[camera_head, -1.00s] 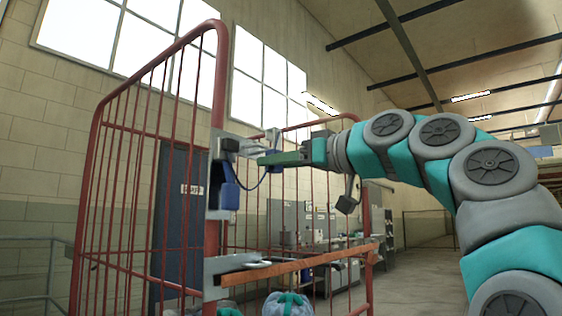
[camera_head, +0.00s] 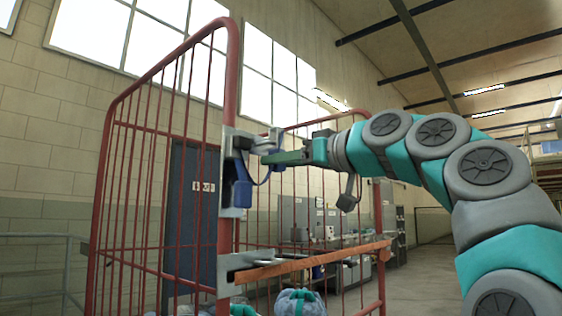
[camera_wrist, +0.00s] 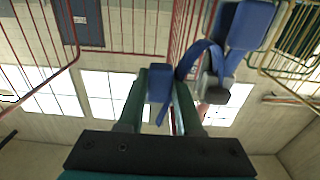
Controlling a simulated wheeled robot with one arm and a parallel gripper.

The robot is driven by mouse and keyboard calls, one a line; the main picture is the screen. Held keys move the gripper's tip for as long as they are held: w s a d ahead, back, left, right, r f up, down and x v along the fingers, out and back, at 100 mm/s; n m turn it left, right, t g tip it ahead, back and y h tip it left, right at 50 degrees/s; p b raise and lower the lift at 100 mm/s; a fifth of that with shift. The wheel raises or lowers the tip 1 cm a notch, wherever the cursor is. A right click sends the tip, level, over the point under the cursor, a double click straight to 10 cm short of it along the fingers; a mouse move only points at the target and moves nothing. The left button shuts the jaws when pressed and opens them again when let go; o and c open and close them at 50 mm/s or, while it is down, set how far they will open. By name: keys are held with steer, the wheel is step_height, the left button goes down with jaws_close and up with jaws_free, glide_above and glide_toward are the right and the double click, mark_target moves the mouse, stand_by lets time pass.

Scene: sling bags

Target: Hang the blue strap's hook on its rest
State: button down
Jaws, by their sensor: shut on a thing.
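My gripper (camera_head: 268,157) is shut on the blue strap's end, beside the red post at the metal bracket. In the wrist view the green fingers of my gripper (camera_wrist: 160,88) close around a blue block (camera_wrist: 158,82). The blue strap (camera_wrist: 196,58) bends from there to a larger blue piece at the upper right. In the head view a blue buckle (camera_head: 242,190) sits on the lower part of the grey metal bracket (camera_head: 229,200). Blue and metal parts crowd the bracket's top; whether the hook touches its rest cannot be told.
The red wire cage (camera_head: 107,200) stands at the left, its post (camera_head: 231,75) close to my gripper. Wrapped bundles (camera_head: 300,303) lie inside. Open floor shows at the right.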

steer(key=shift+f+b, duration=1)
steer(key=shift+f, duration=0.05)
steer(key=shift+c, duration=0.5)
jaws_free()
steer(key=b+v, duration=0.1)
steer(key=v, duration=0.6)
stand_by(0.7)
stand_by(0.4)
